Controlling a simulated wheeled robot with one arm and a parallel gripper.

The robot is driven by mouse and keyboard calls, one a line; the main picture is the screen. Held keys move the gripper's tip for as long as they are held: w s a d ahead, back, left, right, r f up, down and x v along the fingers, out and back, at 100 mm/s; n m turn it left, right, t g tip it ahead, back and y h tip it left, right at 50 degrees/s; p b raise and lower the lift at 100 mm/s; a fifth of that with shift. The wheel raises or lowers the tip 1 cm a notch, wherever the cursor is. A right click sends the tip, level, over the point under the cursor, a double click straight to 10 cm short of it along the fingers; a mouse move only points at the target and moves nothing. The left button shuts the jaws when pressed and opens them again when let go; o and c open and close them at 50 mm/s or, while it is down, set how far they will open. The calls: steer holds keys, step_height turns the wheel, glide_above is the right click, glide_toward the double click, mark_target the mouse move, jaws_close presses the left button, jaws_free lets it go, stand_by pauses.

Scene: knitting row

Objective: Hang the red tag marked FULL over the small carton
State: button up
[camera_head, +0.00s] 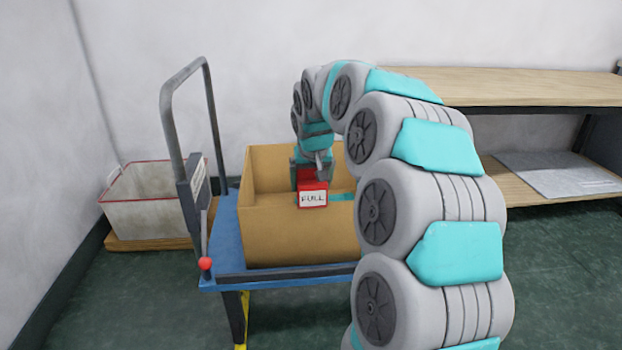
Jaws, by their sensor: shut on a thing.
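An open brown cardboard carton (290,238) stands on a blue cart in the middle of the view. The red tag (313,186) has a white label reading FULL that faces me. My gripper (311,178) points down and is shut on the red tag at its top. The tag appears at the carton's near rim, its lower edge about level with that rim. I cannot tell whether it touches or straddles the wall. My arm hides the carton's right side.
The blue cart (228,245) has a tall grey handle (168,125) at its left and a red knob (205,263). A white bin with a red rim (145,213) sits at the left. A wooden shelf (530,88) with a grey sheet (570,175) on its lower board stands at the right.

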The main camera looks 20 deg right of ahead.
mark_target(312, 185)
steer(key=shift+f+b, duration=0.95)
steer(key=shift+f, duration=1.7)
steer(key=o, duration=1.1)
steer(key=v, duration=0.7)
steer(key=shift+s+a+r, duration=0.1)
steer(key=shift+r, duration=0.15)
steer(key=shift+s+a, duration=0.25)
steer(key=shift+s, duration=0.2)
steer(key=s+a+f+n+g, duration=0.1)
steer(key=s+a+f+g, duration=0.1)
steer(key=s, duration=1.1)
steer(key=s+a+f+n+g+p, duration=0.1)
steer(key=s+a+f, duration=0.3)
steer(key=s, duration=1)
steer(key=s+a+f+n+g+y, duration=0.1)
steer(key=s+a+f+g, duration=0.2)
steer(key=s, duration=1)
steer(key=shift+s+a+f, duration=0.15)
steer(key=shift+a+f, duration=0.1)
steer(key=shift+a, duration=0.45)
steer(key=shift+s+a+f, duration=0.2)
steer(key=shift+a+f, duration=0.05)
steer(key=shift+a, duration=0.45)
